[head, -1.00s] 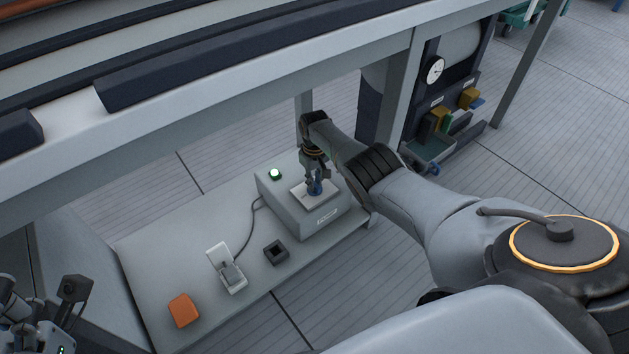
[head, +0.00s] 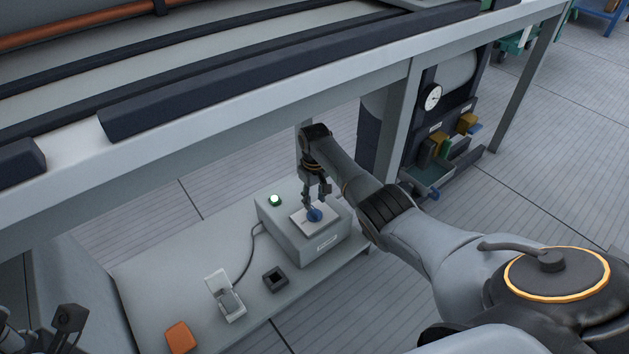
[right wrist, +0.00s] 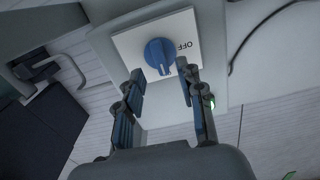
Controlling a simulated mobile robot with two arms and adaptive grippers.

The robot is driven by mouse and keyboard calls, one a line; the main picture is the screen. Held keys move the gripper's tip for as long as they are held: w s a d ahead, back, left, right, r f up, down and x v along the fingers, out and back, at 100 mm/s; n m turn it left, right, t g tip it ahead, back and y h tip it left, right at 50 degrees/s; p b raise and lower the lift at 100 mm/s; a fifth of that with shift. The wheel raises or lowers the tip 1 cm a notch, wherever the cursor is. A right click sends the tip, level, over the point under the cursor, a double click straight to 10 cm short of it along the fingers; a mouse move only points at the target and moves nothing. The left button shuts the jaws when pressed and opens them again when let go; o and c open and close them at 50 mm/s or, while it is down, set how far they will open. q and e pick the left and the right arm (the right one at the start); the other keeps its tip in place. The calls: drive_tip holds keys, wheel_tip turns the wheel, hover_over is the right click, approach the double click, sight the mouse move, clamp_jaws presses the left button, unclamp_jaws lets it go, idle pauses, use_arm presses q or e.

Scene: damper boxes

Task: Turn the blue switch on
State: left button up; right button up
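The blue switch (head: 314,215) is a round knob on a white plate on top of a grey box (head: 309,247). In the right wrist view the blue knob (right wrist: 159,55) sits on the white plate (right wrist: 126,43), with the letters "OFF" beside it. My right gripper (head: 315,204) is just above the knob; in the right wrist view its fingers (right wrist: 162,82) are spread and apart from the knob. A green lamp (head: 274,199) on the box is lit. My left gripper (head: 66,322) shows only in part at the lower left edge.
The box stands on a low grey bench (head: 165,281). A white open case (head: 222,297), a small dark square block (head: 275,279) and an orange block (head: 179,337) lie on it. A cable leads to the box.

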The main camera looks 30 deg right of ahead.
sight(315, 210)
wheel_tip(315, 210, up, 8)
drive_tip(key=shift+f, duration=0.15)
idle(0.6)
